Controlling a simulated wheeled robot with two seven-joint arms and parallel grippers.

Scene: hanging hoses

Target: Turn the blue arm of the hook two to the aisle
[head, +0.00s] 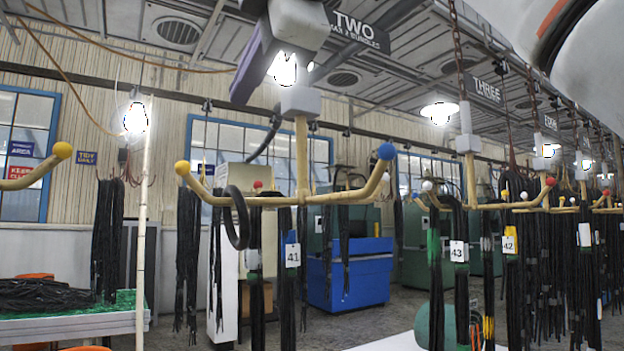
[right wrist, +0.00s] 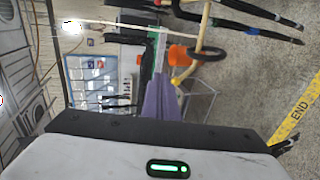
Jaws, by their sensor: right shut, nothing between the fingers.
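Hook two hangs under the sign TWO (head: 358,28) in the head view. Its yellow bar hangs from a white block (head: 299,101). The blue arm (head: 362,192) reaches right and curves up to a blue ball (head: 386,151). The opposite arm reaches left to a yellow ball (head: 182,168). Black hoses (head: 257,270) hang below, with tag 41 (head: 292,255). My right gripper (head: 241,98), with purple fingers, is shut and empty, above and left of the blue ball and apart from it. Its fingers also show in the right wrist view (right wrist: 161,90). My left gripper is not in view.
Hook three's hoses, with tag 43 (head: 457,251), hang to the right. Another yellow-balled arm (head: 30,178) enters at far left. A pale upright pole (head: 144,220) stands left of hook two. A blue bin (head: 360,272) stands behind. My right arm covers the upper right corner.

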